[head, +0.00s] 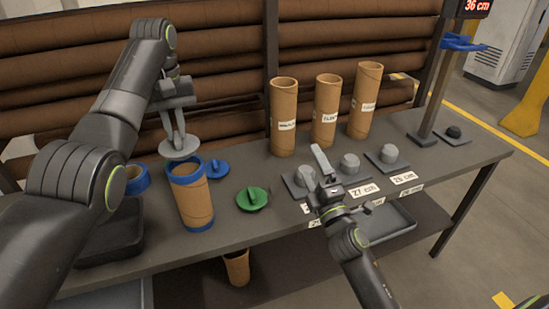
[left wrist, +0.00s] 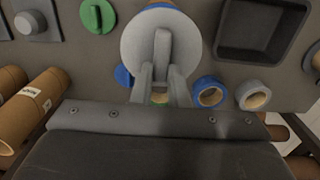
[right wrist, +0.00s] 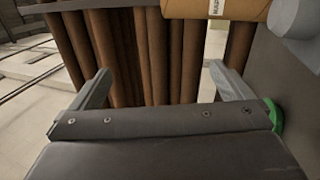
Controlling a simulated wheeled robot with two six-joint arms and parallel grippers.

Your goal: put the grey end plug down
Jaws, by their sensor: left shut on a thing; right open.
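The grey end plug (head: 180,147) is a pale disc with an upright grip. My left gripper (head: 177,112) is shut on that grip and holds the plug in the air, disc downward, near the top of a brown tube with blue bands (head: 192,208). In the left wrist view the plug's disc (left wrist: 135,42) covers most of the tube, with only a blue edge showing beyond it. I cannot tell how large the gap to the tube is. My right gripper (head: 345,178) is open and empty near the bench's front row of grey pieces. Its spread fingers show in the right wrist view (right wrist: 158,85).
A blue plug (head: 217,168) and a green plug (head: 252,198) lie on the bench (head: 240,228) right of the banded tube. Blue tape (head: 137,178) and a dark tray (left wrist: 262,57) are on its other side. Three brown tubes (head: 326,110) stand at the back.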

